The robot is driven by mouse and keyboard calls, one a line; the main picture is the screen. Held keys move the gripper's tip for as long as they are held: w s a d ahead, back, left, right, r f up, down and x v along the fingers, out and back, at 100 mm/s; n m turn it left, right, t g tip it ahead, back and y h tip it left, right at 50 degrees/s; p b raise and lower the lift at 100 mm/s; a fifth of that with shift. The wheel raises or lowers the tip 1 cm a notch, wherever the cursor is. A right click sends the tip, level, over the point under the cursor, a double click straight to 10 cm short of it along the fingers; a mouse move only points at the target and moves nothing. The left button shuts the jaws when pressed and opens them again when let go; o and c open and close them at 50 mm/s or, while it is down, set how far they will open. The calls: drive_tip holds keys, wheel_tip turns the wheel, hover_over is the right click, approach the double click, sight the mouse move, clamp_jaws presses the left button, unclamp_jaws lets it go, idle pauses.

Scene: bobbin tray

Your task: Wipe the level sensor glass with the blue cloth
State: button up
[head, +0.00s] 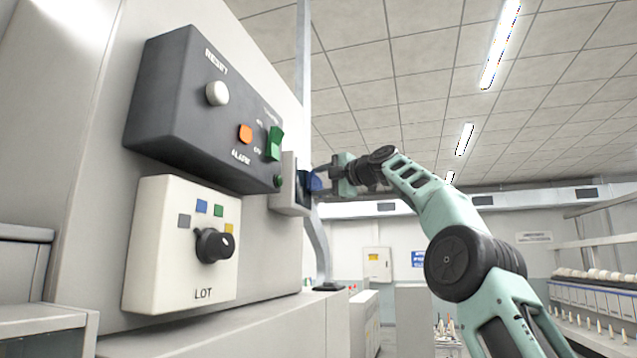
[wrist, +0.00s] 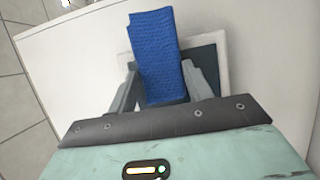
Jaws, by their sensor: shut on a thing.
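The blue cloth (wrist: 156,50) is held between the two fingers of my gripper (wrist: 163,92) in the wrist view. In the head view the cloth (head: 313,181) is a small blue patch at the tip of my gripper (head: 325,180). The level sensor glass (wrist: 207,64) is a dark pane in a pale frame, partly hidden behind the cloth and a finger. In the head view it is the dark face (head: 301,188) of a pale box on the machine wall. The cloth is right at the glass; I cannot tell whether they touch.
A dark panel (head: 180,95) with a white reset button, an orange alarm light and a green switch juts out left of the sensor. Below it is a white LOT box (head: 165,250) with a black knob (head: 213,246). Right of my arm is open room.

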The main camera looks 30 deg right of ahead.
drive_tip(key=shift+s+d+r+b, duration=0.1)
drive_tip(key=shift+s+d+b, duration=0.3)
drive_tip(key=shift+s+d, duration=0.55)
drive_tip(key=shift+s+d+b, duration=0.4)
drive_tip(key=shift+s+d, duration=0.25)
drive_tip(key=shift+s, duration=0.45)
drive_tip(key=shift+s+d+b, duration=0.4)
drive_tip(key=shift+s+d, duration=0.5)
drive_tip(key=shift+s, duration=0.3)
